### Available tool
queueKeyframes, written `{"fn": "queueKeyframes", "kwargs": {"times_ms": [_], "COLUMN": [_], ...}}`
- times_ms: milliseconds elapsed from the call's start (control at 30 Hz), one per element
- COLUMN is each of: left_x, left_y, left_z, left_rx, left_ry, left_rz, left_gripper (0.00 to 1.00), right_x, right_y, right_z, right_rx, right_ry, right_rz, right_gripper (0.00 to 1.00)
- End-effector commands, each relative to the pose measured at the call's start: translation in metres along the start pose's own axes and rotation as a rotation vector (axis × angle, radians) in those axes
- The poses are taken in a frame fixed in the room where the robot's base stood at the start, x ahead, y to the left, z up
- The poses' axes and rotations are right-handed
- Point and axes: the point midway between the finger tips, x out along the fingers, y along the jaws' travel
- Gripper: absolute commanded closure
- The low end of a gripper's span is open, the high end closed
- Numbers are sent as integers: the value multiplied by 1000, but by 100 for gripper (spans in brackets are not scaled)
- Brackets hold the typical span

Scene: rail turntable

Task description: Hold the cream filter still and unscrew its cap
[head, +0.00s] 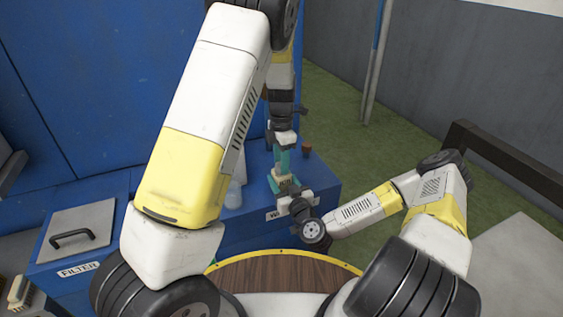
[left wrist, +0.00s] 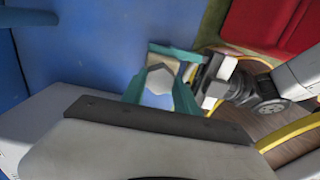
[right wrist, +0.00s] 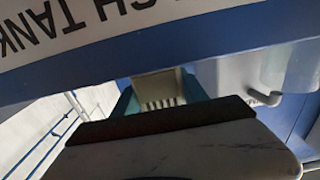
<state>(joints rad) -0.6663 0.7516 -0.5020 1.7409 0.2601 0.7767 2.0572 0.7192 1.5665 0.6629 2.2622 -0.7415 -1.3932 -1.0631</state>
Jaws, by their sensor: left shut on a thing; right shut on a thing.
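The cream filter (head: 279,172) is held in the air in front of the blue bench, mostly hidden by my grippers. My right gripper (head: 290,187) comes from the front and is shut on its body. The right wrist view shows the cream ribbed body (right wrist: 160,89) between the teal fingers. My left gripper (head: 283,158) reaches down from above, just over the right one. In the left wrist view its teal fingers (left wrist: 160,88) are shut around the pale, hex-shaped cap (left wrist: 159,79). Whether the cap has turned cannot be told.
The blue bench (head: 325,184) behind carries a label that ends in "SH TANK" (right wrist: 110,20). A small brown cup (head: 307,149) and a clear container (head: 233,194) stand on it. A lidded blue box labelled FILTER (head: 78,270) is at left.

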Motion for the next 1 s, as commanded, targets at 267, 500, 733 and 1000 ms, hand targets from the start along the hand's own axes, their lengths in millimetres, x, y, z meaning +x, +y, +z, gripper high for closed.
{"fn": "queueKeyframes", "kwargs": {"times_ms": [267, 500, 733, 1000], "left_x": [1, 1, 1, 0], "left_y": [0, 0, 0, 0], "left_z": [0, 0, 0, 0], "left_rx": [-387, -522, -518, -516], "left_ry": [2, 0, 1, 0], "left_rz": [2, 1, 1, 0], "left_gripper": [100, 100, 43, 35], "right_x": [0, 0, 0, 0], "right_y": [-1, -1, -1, 0], "right_z": [0, 0, 0, 0], "right_rx": [1, 1, 1, 0], "right_ry": [1, 1, 1, 1], "right_rz": [-2, -2, -2, -1], "right_gripper": [100, 100, 100, 100]}}
